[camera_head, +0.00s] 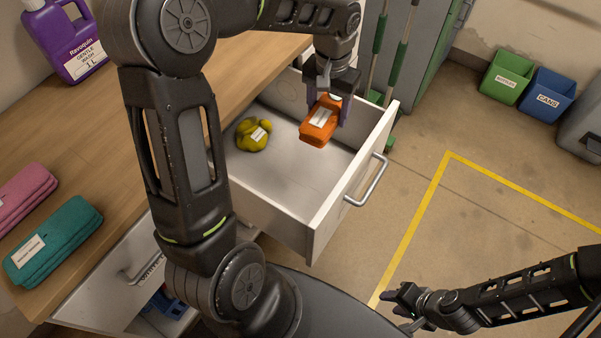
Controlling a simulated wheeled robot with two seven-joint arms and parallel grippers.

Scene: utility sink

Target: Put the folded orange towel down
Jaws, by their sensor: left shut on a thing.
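The folded orange towel (318,127) has a white label and shows in the head view over the open drawer (285,183). My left gripper (328,98) is shut on the towel from above, with its fingers at the towel's far end. I cannot tell whether the towel touches the drawer floor. My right gripper (402,302) is at the lower right, above the floor and away from the drawer. Its fingers are small and dark, so I cannot tell whether they are open.
A crumpled yellow cloth (252,134) lies in the drawer, left of the orange towel. A teal towel (52,241), a pink towel (22,196) and a purple bottle (66,38) are on the wooden counter (97,125). A lower drawer (118,272) is partly open. Free drawer floor lies nearer me.

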